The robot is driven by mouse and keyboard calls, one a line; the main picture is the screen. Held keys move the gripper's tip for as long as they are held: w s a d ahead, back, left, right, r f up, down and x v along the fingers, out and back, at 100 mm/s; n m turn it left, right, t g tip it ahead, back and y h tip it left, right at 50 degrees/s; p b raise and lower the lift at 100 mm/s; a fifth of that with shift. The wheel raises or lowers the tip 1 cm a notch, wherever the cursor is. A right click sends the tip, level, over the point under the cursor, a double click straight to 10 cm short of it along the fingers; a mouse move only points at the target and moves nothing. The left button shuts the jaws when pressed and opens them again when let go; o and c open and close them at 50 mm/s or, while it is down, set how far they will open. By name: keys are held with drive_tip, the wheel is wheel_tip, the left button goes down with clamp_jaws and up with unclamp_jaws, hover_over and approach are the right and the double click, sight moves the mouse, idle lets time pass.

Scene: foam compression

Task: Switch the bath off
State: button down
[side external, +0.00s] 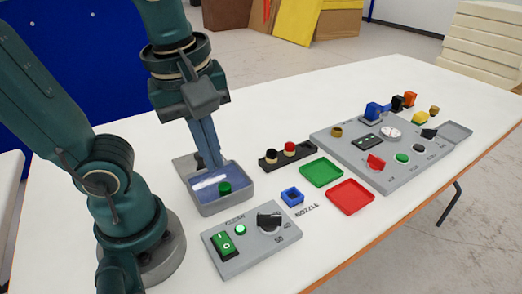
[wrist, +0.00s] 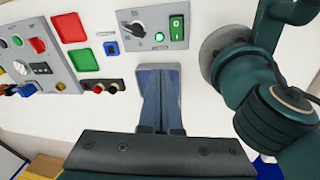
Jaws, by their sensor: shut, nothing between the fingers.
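The bath (side external: 207,208) is a small grey open tank of bluish liquid with a green round piece (side external: 224,188) in it. My gripper (side external: 214,163) is shut and empty, fingers pointing down over the back of the bath; whether the tips touch the liquid is unclear. In the wrist view my gripper (wrist: 159,82) hides most of the bath (wrist: 177,76). In front stands a grey box (side external: 232,262) marked CLEAN, with a green rocker switch (side external: 224,244), a bright green lamp (side external: 240,229) and a black knob (side external: 268,219). The switch also shows in the wrist view (wrist: 176,28). My gripper is away from the switch.
A blue square nozzle piece (side external: 292,197), green tray (side external: 321,172) and red tray (side external: 350,197) lie to the right. A black rack (side external: 270,163) and a larger grey control panel (side external: 350,155) stand farther off. White table is clear around the box.

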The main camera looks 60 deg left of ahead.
drive_tip(key=d, duration=0.1)
drive_tip(key=d+n+g+y, duration=0.1)
drive_tip(key=d, duration=0.1)
drive_tip(key=s+d+n+y, duration=0.1)
drive_tip(key=d, duration=0.1)
drive_tip(key=shift+d+g, duration=0.2)
drive_tip(key=shift+g, duration=0.2)
drive_tip(key=shift+f, duration=0.1)
hover_over(226, 245)
drive_tip(key=d+x, duration=0.1)
drive_tip(key=x, duration=0.2)
drive_tip(key=d+x, duration=0.1)
drive_tip(key=x, duration=0.7)
drive_tip(key=shift+d+f, duration=0.35)
drive_tip(key=shift+f, duration=0.2)
drive_tip(key=shift+d+f, duration=0.15)
drive_tip(key=shift+f, duration=0.7)
